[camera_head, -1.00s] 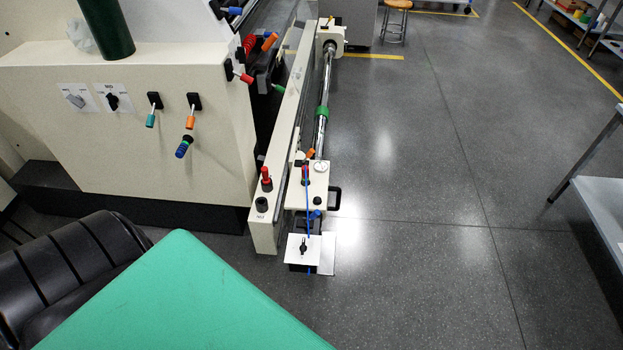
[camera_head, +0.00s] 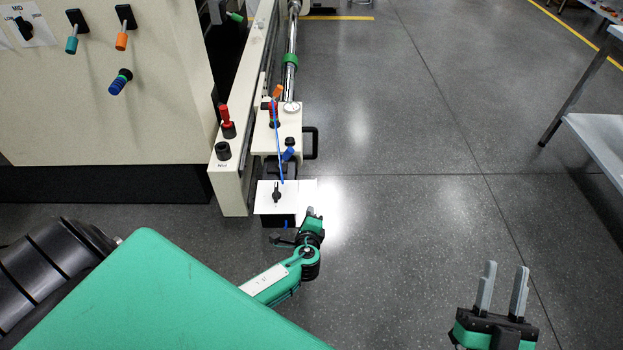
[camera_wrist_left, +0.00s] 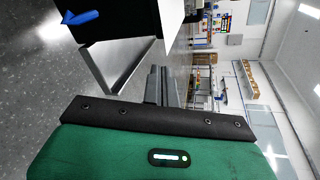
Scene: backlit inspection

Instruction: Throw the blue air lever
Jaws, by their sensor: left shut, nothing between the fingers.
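A small blue lever (camera_head: 288,154) sticks out at the front of the cream machine end, below the gauge. Another blue piece (camera_head: 286,223) shows under the white plate (camera_head: 301,190). In the left wrist view a blue handle (camera_wrist_left: 82,18) projects beside a black box at top left; I cannot tell which blue piece it is. My left gripper (camera_head: 312,213) is shut and empty, just right of and below the white plate, apart from the blue lever. Its fingers (camera_wrist_left: 162,86) show in the wrist view, also apart from the blue handle. My right gripper (camera_head: 503,288) is open and empty over the floor at lower right.
A blue-banded knob (camera_head: 120,82) and teal and orange levers are on the cream cabinet at left. A red-handled lever (camera_head: 227,122) stands on the rail end. A black loop handle (camera_head: 311,143) juts right. Floor to the right is clear; a grey table (camera_head: 600,145) stands at far right.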

